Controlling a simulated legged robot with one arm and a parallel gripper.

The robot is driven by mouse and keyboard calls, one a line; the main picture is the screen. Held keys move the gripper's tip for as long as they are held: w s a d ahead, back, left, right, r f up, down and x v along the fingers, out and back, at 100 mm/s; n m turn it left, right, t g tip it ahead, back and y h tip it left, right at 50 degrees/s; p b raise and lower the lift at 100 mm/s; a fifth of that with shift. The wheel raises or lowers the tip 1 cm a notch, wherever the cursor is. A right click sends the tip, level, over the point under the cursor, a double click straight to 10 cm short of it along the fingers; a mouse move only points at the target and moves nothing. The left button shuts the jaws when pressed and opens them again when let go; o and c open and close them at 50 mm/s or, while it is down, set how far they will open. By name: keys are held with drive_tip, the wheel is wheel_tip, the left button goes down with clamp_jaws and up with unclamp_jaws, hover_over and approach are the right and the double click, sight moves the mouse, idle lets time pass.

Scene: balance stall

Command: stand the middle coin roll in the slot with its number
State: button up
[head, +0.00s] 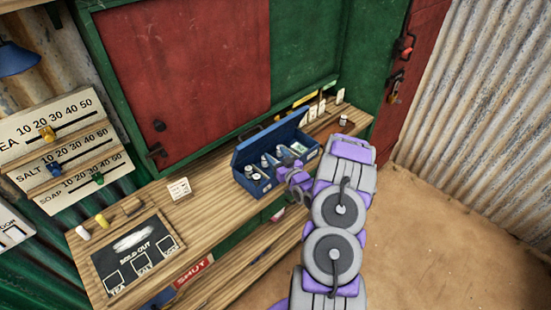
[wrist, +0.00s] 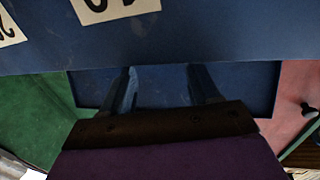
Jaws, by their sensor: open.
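A blue cash box (head: 238,165) with an open lid stands on the wooden counter. Pale round-topped things, which look like coin rolls (head: 265,162), stand in its compartments; their numbers are too small to read. I cannot tell which is the middle roll. My gripper (head: 284,176) is at the box's front right side, partly hidden by my arm. In the wrist view my gripper (wrist: 165,82) shows two fingers apart, with only dark blue surface between them. A blue wall (wrist: 200,45) crosses above them, with number cards (wrist: 112,8) upside down and cut off by the frame.
A small cylinder (head: 343,121) stands on the counter right of the box. Shutters (head: 190,75) rise behind. Sandy floor (head: 440,230) is clear at right.

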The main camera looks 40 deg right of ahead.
drive_tip(key=s+a, duration=0.2)
drive_tip(key=s, duration=0.8)
drive_tip(key=s+a+r+n+g, duration=0.2)
drive_tip(key=a+r+g, duration=0.9)
drive_tip(key=r+g, duration=0.1)
drive_tip(key=s+a+r+g+y, duration=0.1)
drive_tip(key=s+a+r+g, duration=0.2)
drive_tip(key=s+a, duration=0.9)
drive_tip(key=s+a+r+g+y, duration=0.1)
drive_tip(key=s+a+r+g, duration=0.3)
drive_tip(key=s+a+r, duration=0.4)
drive_tip(key=s+a+p, duration=0.1)
drive_tip(key=s+a, duration=0.3)
drive_tip(key=s, duration=0.5)
drive_tip(key=shift+g+y, duration=0.3)
drive_tip(key=shift+s, duration=0.1)
wheel_tip(320, 180, down, 2)
drive_tip(key=shift+f+b, duration=0.1)
drive_tip(key=shift+b, duration=0.95)
